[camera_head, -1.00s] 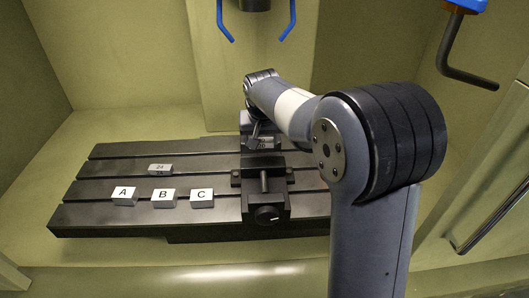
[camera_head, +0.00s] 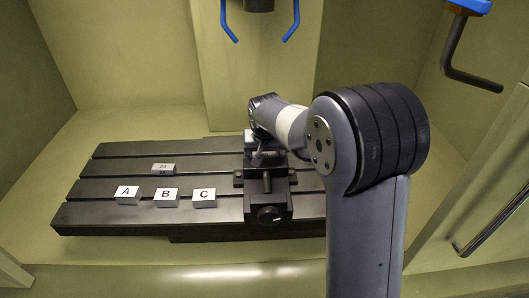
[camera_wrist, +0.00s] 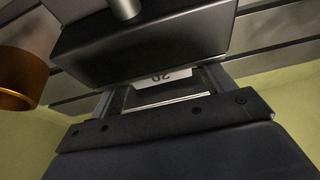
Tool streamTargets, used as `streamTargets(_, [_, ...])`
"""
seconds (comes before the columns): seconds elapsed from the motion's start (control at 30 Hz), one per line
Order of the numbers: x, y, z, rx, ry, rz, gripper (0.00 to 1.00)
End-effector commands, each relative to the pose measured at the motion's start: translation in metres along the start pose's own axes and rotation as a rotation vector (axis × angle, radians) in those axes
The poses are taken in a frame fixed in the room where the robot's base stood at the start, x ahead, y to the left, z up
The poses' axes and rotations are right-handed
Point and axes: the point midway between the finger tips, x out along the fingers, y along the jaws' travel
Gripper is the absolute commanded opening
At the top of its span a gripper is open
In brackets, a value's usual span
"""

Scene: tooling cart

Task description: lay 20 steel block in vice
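The vice (camera_head: 266,207) is dark and stands on the slotted table, with its screw and round knob towards the front. My gripper (camera_head: 258,152) is at the back part of the vice, partly hidden by the vice and my arm. In the wrist view, a steel block marked 20 (camera_wrist: 165,78) shows its label upside down. It sits between the two fingers of my gripper (camera_wrist: 165,90), which appear to touch its ends. The dark vice jaw (camera_wrist: 150,45) hides part of the block. I cannot tell whether the block rests on the vice bed.
Blocks A (camera_head: 128,195), B (camera_head: 167,198) and C (camera_head: 204,197) stand in a row on the slotted table (camera_head: 90,215), left of the vice. A block marked 24 (camera_head: 163,168) lies behind them. An orange-brown round part (camera_wrist: 22,75) is at the wrist view's left.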

Motion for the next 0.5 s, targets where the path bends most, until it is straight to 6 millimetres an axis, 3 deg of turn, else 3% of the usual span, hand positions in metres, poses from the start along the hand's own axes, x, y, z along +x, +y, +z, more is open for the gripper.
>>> streamTargets(0.33, [-0.001,0.0,-0.001,0.0,0.0,0.0,0.85])
streamTargets(0.5, [-0.016,0.0,-0.002,0.0,0.003,-0.001,0.85])
